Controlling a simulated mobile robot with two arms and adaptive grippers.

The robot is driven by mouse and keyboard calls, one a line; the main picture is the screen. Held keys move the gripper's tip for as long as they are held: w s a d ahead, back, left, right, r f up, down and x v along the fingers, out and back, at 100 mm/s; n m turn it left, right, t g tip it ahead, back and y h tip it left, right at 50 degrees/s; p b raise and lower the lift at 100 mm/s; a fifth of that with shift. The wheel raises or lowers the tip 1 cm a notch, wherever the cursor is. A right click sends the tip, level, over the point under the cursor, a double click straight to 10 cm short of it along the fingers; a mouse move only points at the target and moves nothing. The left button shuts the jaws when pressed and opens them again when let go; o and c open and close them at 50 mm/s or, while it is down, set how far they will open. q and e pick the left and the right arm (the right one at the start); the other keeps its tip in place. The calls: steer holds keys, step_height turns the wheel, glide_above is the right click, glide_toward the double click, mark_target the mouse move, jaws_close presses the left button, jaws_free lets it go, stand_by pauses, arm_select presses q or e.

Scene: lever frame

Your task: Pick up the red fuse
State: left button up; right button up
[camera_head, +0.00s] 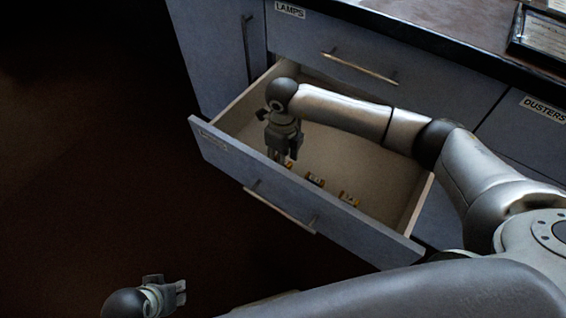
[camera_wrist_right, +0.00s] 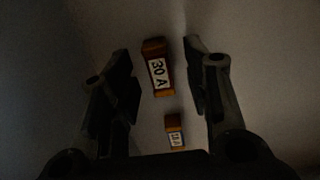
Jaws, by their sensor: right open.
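My right gripper (camera_head: 281,155) points down into the open drawer, near its front panel. In the right wrist view its two fingers stand apart and nothing is gripped. A fuse labelled 30 A (camera_wrist_right: 157,68), brown-orange in the dim light, lies between the fingertips' sight lines. A second fuse (camera_wrist_right: 174,130) with a white label lies below it in that view. In the head view one fuse (camera_head: 289,164) shows partly beside the right fingertips, and two more (camera_head: 315,180) (camera_head: 348,198) lie along the drawer front. I cannot tell which is red. My left gripper (camera_head: 166,291) is outside the drawer, at the lower left.
The drawer's front panel (camera_head: 240,165) and side walls surround the right gripper. A closed drawer labelled LAMPS (camera_head: 345,68) and the dark countertop (camera_head: 440,35) are behind. A DUSTERS drawer (camera_head: 540,125) is at right. The drawer floor towards the back is bare.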

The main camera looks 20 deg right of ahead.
steer(key=shift+c, duration=0.3)
steer(key=c, duration=0.9)
